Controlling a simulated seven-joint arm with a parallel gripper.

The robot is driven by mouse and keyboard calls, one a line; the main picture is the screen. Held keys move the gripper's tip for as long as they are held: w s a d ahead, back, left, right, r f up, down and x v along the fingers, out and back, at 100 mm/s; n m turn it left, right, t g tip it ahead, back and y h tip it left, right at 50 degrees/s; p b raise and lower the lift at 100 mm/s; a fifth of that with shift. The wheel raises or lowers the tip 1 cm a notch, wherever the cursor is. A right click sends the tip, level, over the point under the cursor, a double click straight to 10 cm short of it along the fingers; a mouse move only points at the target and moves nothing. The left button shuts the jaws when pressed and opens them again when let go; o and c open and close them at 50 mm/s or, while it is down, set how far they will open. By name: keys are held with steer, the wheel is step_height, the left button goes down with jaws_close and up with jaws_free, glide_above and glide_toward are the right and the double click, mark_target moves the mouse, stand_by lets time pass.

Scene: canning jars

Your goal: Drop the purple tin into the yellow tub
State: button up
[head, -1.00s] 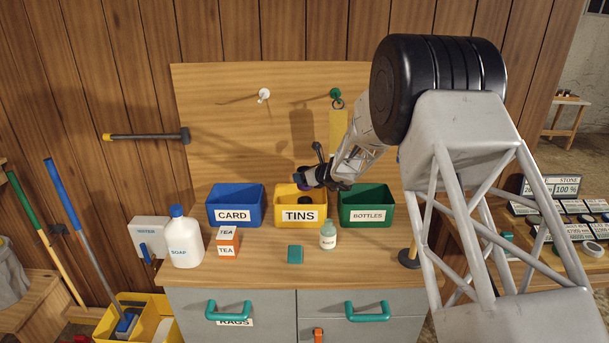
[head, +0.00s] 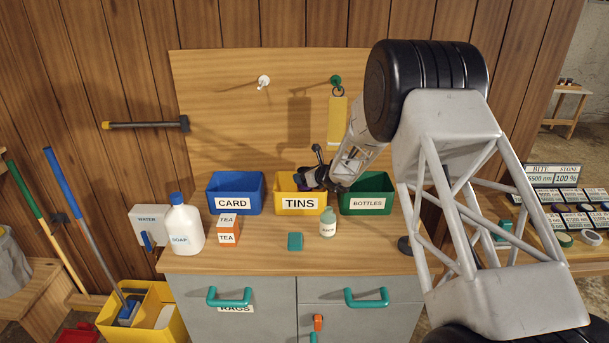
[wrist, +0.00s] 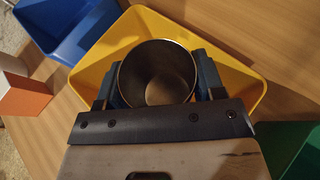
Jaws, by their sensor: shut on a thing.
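The purple tin (wrist: 155,72) is held upright between the two fingers of my gripper (wrist: 157,82). In the wrist view I look into its open round mouth; the inside looks dark grey and empty. The yellow tub (wrist: 246,86), labelled TINS, lies below and around the tin in that view. In the head view the tub (head: 284,191) stands in the middle of a row of three. My gripper (head: 303,180) is at the tub's opening there, shut on the tin. The tin is mostly hidden there by the gripper and the tub's front wall.
A blue tub (head: 235,186) labelled CARD stands left of the yellow one, a green tub (head: 367,186) labelled BOTTLES right. A soap bottle (head: 184,226) stands further left.

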steer(key=o, duration=1)
steer(key=shift+v, duration=3.85)
steer(key=shift+r, duration=0.1)
